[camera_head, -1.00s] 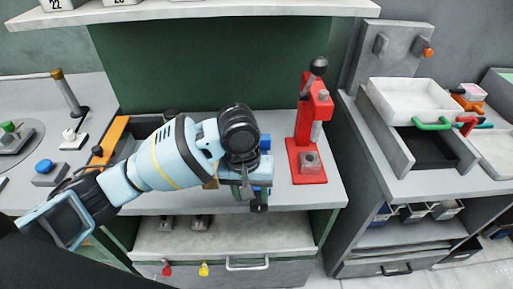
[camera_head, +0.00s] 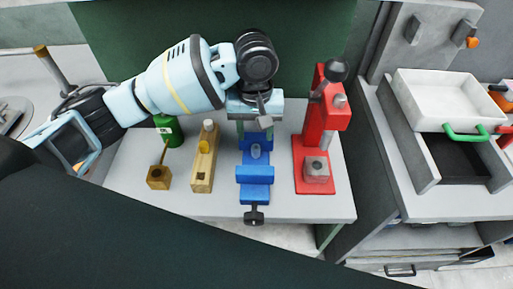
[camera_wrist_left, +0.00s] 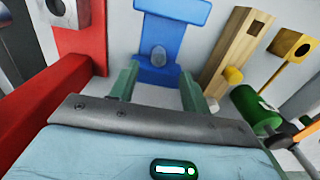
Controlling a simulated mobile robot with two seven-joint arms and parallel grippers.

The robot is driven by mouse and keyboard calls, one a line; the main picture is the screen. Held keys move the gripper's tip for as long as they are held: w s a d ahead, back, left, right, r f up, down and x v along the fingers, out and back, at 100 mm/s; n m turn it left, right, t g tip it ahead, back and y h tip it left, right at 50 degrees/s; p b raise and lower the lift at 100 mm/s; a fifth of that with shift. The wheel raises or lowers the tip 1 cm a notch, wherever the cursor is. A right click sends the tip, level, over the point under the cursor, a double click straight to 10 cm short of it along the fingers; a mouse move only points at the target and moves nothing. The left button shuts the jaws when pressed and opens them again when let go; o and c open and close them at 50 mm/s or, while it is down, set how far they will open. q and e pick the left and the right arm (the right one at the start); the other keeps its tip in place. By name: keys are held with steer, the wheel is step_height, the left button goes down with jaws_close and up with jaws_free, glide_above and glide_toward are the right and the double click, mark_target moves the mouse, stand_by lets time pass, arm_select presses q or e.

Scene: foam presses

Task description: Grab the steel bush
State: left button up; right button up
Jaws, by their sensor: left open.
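A small grey rounded piece, which looks like the steel bush (camera_head: 255,151), sits on the blue vise (camera_head: 255,173) near the middle of the bench. In the left wrist view the bush (camera_wrist_left: 159,57) shows ahead, between the lines of the two fingers. My left gripper (camera_head: 254,131) is open and empty, its fingers at the far end of the vise, apart from the bush. The left wrist view also shows the open gripper (camera_wrist_left: 157,83). How high the fingers are above the vise is hard to tell. My right gripper is not in view.
A red press (camera_head: 320,130) with a steel block (camera_head: 317,170) stands close on the right. A wooden block (camera_head: 204,165) with a yellow piece, a small brown block (camera_head: 158,178) and a green can (camera_head: 167,128) stand on the left. A white tray (camera_head: 437,98) is farther right.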

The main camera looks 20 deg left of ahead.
mark_target(256, 147)
arm_select(q)
steer(key=shift+w+f, duration=0.15)
steer(key=shift+f, duration=0.75)
steer(key=shift+f+b, duration=0.4)
steer(key=shift+f, duration=2.1)
steer(key=shift+c, duration=0.5)
jaws_close()
